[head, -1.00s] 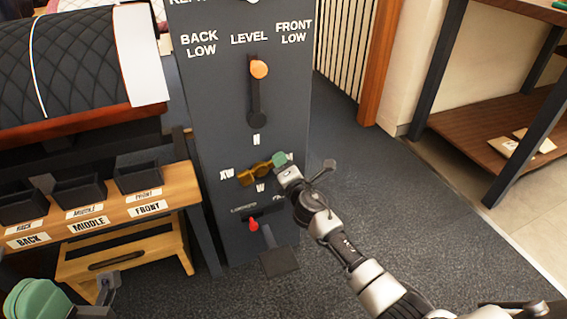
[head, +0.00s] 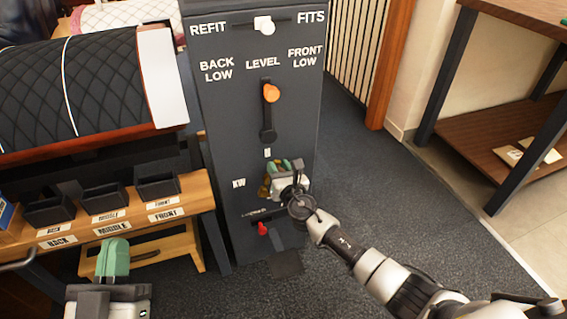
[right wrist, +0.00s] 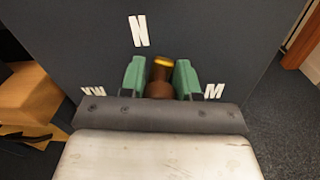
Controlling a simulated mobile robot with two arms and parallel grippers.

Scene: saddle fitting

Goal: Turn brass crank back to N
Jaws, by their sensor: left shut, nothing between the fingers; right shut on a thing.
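The brass crank (head: 264,188) is on the dark panel, mostly hidden by my right gripper in the head view. My right gripper (head: 285,165) is below and right of the upper N label (head: 267,152). In the right wrist view its green fingers (right wrist: 160,78) are closed on both sides of the crank's brown and brass grip (right wrist: 161,72), below the white N (right wrist: 139,30). The crank's exact pointing is hard to tell. My left gripper (head: 114,255) is shut and empty, low at the left, in front of the wooden stool.
An orange-knobbed lever (head: 271,93) stands at LEVEL above the crank. A red-knobbed lever (head: 262,229) is below it. A white slider knob (head: 264,25) sits at the top. Bins (head: 155,187) stand on a wooden bench at the left. The carpet right of the panel is clear.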

